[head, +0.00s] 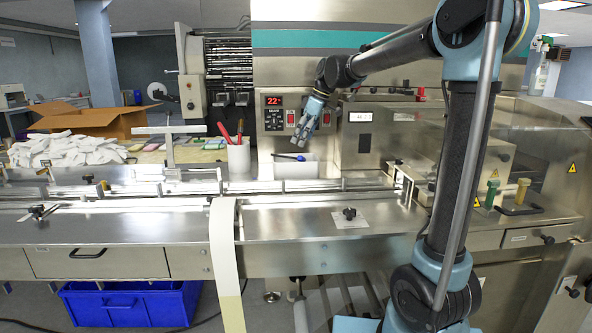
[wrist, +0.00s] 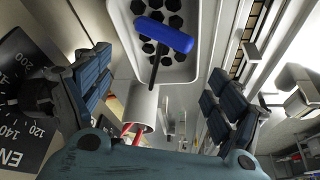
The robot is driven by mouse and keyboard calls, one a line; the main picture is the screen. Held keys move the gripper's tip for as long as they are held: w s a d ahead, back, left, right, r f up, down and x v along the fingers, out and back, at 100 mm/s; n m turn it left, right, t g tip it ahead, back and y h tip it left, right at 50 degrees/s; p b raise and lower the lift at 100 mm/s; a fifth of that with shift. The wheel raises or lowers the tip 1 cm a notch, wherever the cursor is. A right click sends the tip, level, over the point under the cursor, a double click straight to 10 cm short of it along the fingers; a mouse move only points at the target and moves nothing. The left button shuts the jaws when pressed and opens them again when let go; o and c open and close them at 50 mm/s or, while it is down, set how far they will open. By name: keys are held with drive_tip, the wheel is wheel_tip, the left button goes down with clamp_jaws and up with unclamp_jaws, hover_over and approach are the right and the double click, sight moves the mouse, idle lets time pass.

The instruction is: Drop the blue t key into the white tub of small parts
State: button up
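The blue t key (head: 291,156) shows at the top of the white tub (head: 298,170) in the head view, below my gripper (head: 308,141). In the wrist view the key's blue handle (wrist: 163,32) lies over the opening of the tub (wrist: 180,82), with black hexagonal parts behind it. Its dark shaft points toward the near rim. I cannot tell whether the key rests on the parts or is just above them. My gripper is open, its fingers wide apart on either side, with nothing between them touching the key.
A white cup (head: 238,158) with red-handled tools stands just left of the tub. The control panel (head: 283,117) of the machine is behind. Metal rails (head: 300,186) run in front. A cardboard box (head: 92,117) and a pile of white pieces (head: 65,150) are at the left.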

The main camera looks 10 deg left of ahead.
drive_tip(key=shift+w, duration=0.1)
drive_tip(key=v, duration=1.2)
